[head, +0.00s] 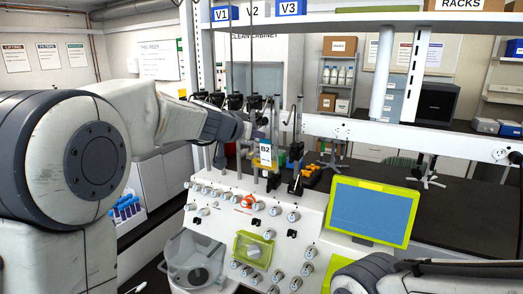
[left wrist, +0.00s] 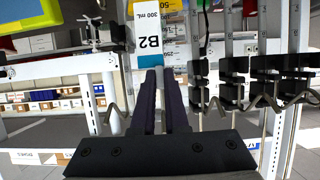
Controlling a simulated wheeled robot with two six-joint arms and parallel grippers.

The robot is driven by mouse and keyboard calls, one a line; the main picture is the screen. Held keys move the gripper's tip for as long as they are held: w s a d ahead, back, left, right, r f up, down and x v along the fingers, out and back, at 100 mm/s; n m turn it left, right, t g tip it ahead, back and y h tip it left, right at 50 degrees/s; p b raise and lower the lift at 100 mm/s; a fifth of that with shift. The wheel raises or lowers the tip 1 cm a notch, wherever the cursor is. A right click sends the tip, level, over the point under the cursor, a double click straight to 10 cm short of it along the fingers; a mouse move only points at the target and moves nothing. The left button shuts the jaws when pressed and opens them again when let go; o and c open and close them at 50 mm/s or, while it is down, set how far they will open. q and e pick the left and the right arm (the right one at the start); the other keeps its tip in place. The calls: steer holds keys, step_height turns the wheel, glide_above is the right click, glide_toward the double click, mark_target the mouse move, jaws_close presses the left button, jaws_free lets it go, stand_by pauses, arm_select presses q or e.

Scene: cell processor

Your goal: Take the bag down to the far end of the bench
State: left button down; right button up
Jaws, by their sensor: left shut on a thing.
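The bag labelled B2 (head: 265,153) shows as a white tag with a blue stripe, in front of the metal rods at the top of the processor. The rest of the bag is hard to make out. The dark bench top (head: 465,228) runs along the right. My right gripper is out of view.
The white processor (head: 230,208) has many knobs and a green-framed screen (head: 372,211). Rods with black clamps (head: 232,101) stand behind it, near my left gripper. A white rail (head: 400,133) crosses above the bench. A metal stand (head: 430,170) is on the bench; its front stretch is clear.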

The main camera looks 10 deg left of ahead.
arm_select(q)
steer(key=shift+r, duration=0.1)
steer(key=shift+s+a+r, duration=0.1)
steer(key=shift+s+r, duration=0.2)
steer(key=shift+r, duration=0.25)
steer(key=shift+s+a+r+p, duration=0.2)
steer(key=shift+s+r+p, duration=0.2)
steer(key=shift+s+r, duration=0.3)
steer(key=shift+s, duration=0.1)
steer(key=shift+f+b+v, duration=0.25)
steer(key=shift+b+v, duration=0.25)
steer(key=shift+v, duration=0.65)
steer(key=shift+s, duration=0.15)
